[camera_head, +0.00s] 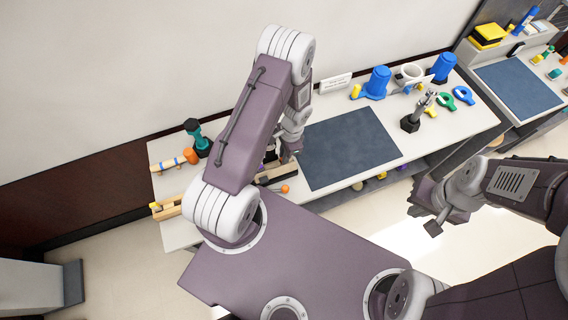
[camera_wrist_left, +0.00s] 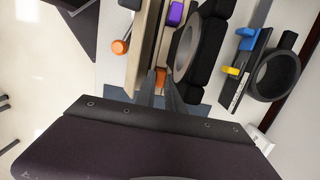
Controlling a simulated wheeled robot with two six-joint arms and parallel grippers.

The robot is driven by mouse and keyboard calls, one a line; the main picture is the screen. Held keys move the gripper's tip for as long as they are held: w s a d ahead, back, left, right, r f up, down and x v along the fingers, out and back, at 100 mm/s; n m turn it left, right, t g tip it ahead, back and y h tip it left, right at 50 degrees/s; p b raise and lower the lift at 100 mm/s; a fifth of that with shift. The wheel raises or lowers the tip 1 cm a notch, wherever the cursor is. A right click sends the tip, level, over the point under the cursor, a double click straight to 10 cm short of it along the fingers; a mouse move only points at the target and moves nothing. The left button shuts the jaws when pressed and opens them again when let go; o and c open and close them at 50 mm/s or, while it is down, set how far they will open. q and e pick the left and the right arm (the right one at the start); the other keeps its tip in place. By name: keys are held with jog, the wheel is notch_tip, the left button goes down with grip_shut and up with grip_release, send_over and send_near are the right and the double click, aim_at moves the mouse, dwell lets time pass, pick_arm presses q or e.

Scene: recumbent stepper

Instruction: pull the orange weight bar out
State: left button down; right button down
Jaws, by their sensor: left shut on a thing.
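The recumbent stepper (camera_wrist_left: 185,45) shows only in part in the left wrist view, with long rails and dark round parts. A small orange piece (camera_wrist_left: 160,76), which looks like the orange weight bar, sits between the fingers of my left gripper (camera_wrist_left: 158,88). These fingers are shut on it. In the head view my left gripper (camera_head: 289,152) is low over the table, and my own arm hides most of the stepper and the bar. My right gripper (camera_head: 433,226) is away from the table at the right; its opening is too small to judge.
An orange knob (camera_wrist_left: 120,46) is beside the rails. A dark mat (camera_head: 350,150) lies clear on the white table (camera_head: 450,125). Blue cups (camera_head: 376,82), a white ring and green tools stand at the back right. A teal and black object (camera_head: 196,135) stands at the left.

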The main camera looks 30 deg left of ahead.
pick_arm(q)
jog(key=shift+r+p, duration=0.9)
jog(key=shift+r, duration=0.2)
dwell(0.7)
notch_tip(320, 180, up, 7)
jog(key=p, duration=0.6)
dwell(0.7)
notch_tip(320, 180, up, 3)
jog(key=shift+f+p, duration=0.1)
jog(key=shift+p, duration=1.1)
